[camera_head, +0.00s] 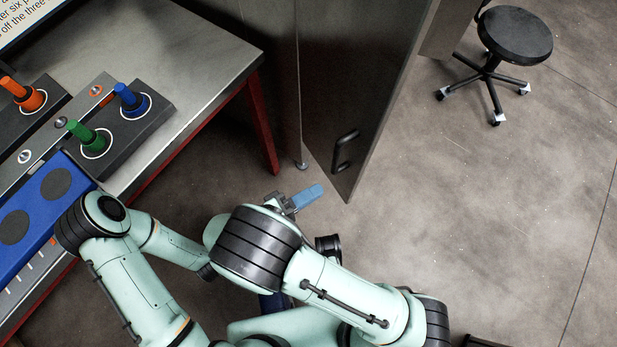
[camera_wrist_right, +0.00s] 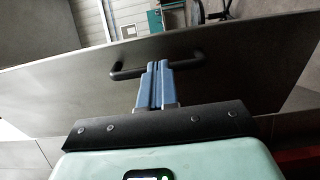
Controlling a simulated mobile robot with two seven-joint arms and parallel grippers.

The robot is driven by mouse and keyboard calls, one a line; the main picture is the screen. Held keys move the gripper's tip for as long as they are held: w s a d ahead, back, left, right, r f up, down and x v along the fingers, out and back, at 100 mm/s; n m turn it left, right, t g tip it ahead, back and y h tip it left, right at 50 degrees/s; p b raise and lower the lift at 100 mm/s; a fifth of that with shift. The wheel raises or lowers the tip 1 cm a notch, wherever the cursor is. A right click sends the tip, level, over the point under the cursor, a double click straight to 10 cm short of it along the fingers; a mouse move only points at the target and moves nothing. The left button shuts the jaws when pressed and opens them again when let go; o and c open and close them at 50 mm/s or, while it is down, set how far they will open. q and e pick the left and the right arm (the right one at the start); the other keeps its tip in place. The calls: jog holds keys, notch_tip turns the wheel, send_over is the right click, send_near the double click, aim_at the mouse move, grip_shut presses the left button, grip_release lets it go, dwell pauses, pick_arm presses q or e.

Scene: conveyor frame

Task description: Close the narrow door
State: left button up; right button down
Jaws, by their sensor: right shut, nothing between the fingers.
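The narrow door (camera_head: 347,85) is a tall grey panel standing open, its dark bar handle (camera_head: 345,150) near its lower free corner. My right gripper (camera_head: 313,194) has blue fingers, shut and empty, just left of and below the handle in the head view. In the right wrist view, the shut fingers (camera_wrist_right: 158,72) point at the door panel (camera_wrist_right: 230,82) and overlap the middle of the handle (camera_wrist_right: 126,73). The handle is not between the fingers. The head view shows a gap between fingertips and handle. My left arm is at the left; its gripper is not visible.
A metal table (camera_head: 200,60) with red legs stands at the left, carrying a panel with green, blue and orange knobs (camera_head: 130,100). A black wheeled stool (camera_head: 514,36) stands at the upper right. Open floor (camera_head: 490,190) lies right of the door.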

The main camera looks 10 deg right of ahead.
aim_at(361, 166)
jog(key=x, duration=1)
jog(key=shift+w+d, duration=0.1)
jog(key=shift+d, duration=0.25)
